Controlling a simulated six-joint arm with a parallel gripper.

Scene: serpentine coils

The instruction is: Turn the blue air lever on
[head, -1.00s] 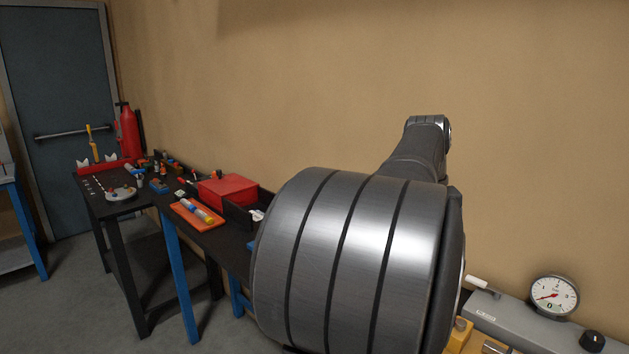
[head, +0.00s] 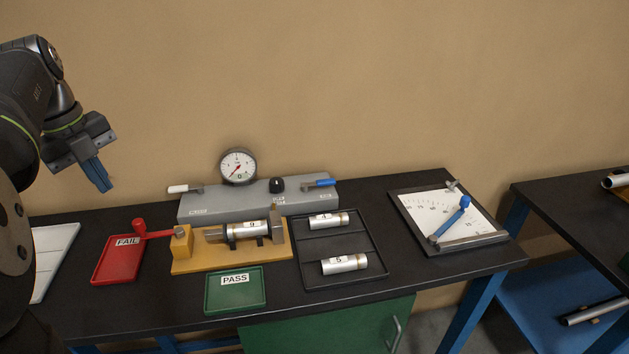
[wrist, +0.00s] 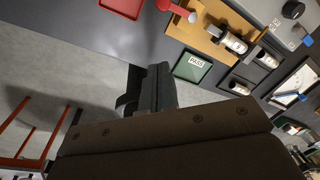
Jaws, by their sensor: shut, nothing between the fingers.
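The blue air lever (head: 322,183) is on the right end of the grey control box (head: 225,206). Its handle lies roughly level across the box's top edge. A blue piece near the box in the wrist view's right edge seems to be the same lever. My gripper (head: 104,187) is at the upper left of the head view, fingers together and pointing down. It is empty, well left of the lever and above the bench. In the wrist view the dark fingers (wrist: 158,88) are together over the floor. The round gauge (head: 238,166) has its needle near the low end.
In front are a yellow fixture (head: 215,261) holding a tube, a red FAIL tray (head: 117,263), a green PASS tray (head: 235,299) and a black tube tray (head: 309,271). A chart board (head: 425,208) stands right.

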